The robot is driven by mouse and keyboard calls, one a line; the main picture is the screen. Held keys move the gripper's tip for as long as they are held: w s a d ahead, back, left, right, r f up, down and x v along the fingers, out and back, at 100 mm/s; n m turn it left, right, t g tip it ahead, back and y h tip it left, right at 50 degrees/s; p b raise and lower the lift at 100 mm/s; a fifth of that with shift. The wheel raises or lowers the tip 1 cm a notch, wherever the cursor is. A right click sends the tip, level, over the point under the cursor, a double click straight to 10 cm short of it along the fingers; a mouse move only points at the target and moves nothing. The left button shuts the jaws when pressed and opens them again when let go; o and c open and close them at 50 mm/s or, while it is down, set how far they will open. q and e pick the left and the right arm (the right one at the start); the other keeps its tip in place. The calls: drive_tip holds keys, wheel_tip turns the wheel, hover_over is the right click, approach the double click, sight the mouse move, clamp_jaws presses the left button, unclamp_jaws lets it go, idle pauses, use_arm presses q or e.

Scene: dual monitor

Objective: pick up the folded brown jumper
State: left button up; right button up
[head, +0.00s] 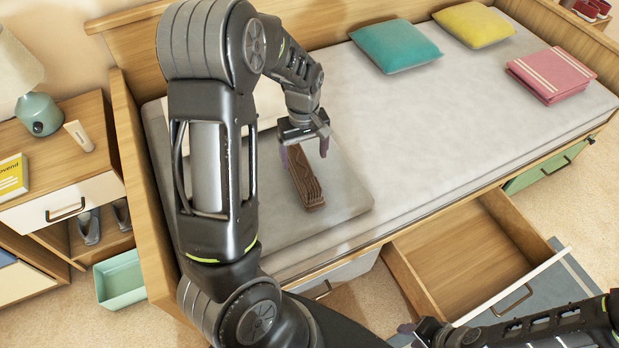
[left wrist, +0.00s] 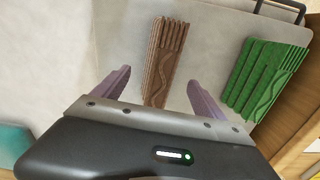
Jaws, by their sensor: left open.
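The folded brown jumper (head: 308,186) lies on a flat grey surface (head: 345,208) on the bed. In the left wrist view, the jumper (left wrist: 160,62) is a narrow ribbed bundle between and beyond my fingers. My left gripper (head: 304,153) is open above the jumper's far end, with one purple finger on each side. In the left wrist view, my left gripper (left wrist: 157,80) holds nothing. I cannot tell whether the fingers touch the jumper. My right gripper (head: 412,329) is at the bottom edge, mostly cut off, its jaws unclear.
A folded green garment (left wrist: 263,78) lies right of the jumper in the left wrist view; my arm hides it in the head view. A pink folded cloth (head: 550,75), teal cushion (head: 395,46) and yellow cushion (head: 474,25) lie on the bed. An open drawer (head: 460,255) juts out in front.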

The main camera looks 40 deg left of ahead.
sight(305, 166)
use_arm(q)
drive_tip(key=shift+w+f+b, duration=0.15)
drive_tip(key=shift+f+b, duration=0.25)
drive_tip(key=shift+f, duration=0.3)
drive_tip(key=shift+r, duration=0.1)
drive_tip(key=shift+f, duration=1.3)
drive_tip(key=shift+f, duration=0.1)
wheel_tip(305, 166, down, 5)
drive_tip(key=shift+f+b, duration=0.1)
drive_tip(key=shift+b, duration=0.5)
drive_tip(key=shift+c, duration=0.3)
clamp_jaws()
